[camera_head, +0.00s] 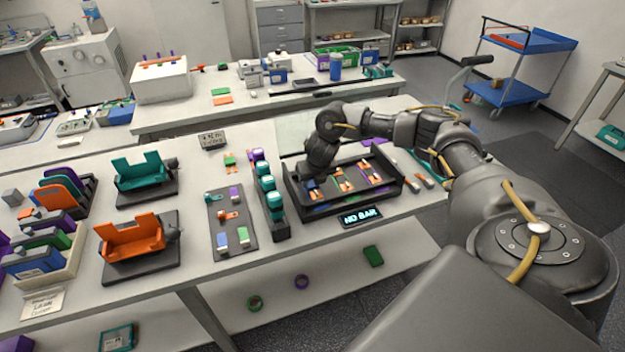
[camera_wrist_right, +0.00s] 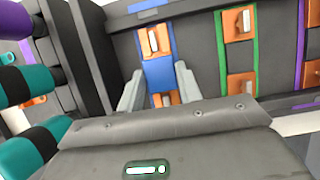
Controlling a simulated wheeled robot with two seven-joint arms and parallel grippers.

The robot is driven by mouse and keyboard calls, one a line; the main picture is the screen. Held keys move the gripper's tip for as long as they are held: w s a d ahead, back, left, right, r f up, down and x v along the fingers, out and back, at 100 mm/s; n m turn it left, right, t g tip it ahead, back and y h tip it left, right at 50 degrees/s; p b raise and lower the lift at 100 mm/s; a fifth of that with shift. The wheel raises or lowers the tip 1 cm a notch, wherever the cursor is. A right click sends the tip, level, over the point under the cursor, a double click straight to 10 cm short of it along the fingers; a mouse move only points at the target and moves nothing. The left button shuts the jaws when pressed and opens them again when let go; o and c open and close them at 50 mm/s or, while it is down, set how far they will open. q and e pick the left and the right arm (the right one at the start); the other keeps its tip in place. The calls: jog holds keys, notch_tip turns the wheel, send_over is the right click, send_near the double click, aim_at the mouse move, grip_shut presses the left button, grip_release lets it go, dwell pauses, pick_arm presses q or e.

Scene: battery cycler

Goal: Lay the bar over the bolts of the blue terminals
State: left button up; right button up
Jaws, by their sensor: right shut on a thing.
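My right gripper (camera_head: 313,184) reaches down over the left end of the black tray (camera_head: 345,215). In the right wrist view, its two fingers (camera_wrist_right: 159,78) are shut on the blue middle of a bar (camera_wrist_right: 158,75). The bar lies along the blue-edged column, between the orange blue terminals, one above (camera_wrist_right: 153,36) and one below (camera_wrist_right: 163,99). Pale bolts show at both. Whether the bar's ends touch the terminals or sit around the bolts, I cannot tell. In the head view my gripper hides most of the bar. My left gripper is not in view.
Green-edged terminals (camera_wrist_right: 239,23) and purple-edged ones lie to the right in the tray. A rack of teal and black cylinders (camera_head: 272,200) stands close left of it. A grey board with small parts (camera_head: 233,240) lies further left.

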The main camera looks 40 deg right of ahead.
jog(key=o, duration=1.1)
jog(key=shift+v, duration=5.45)
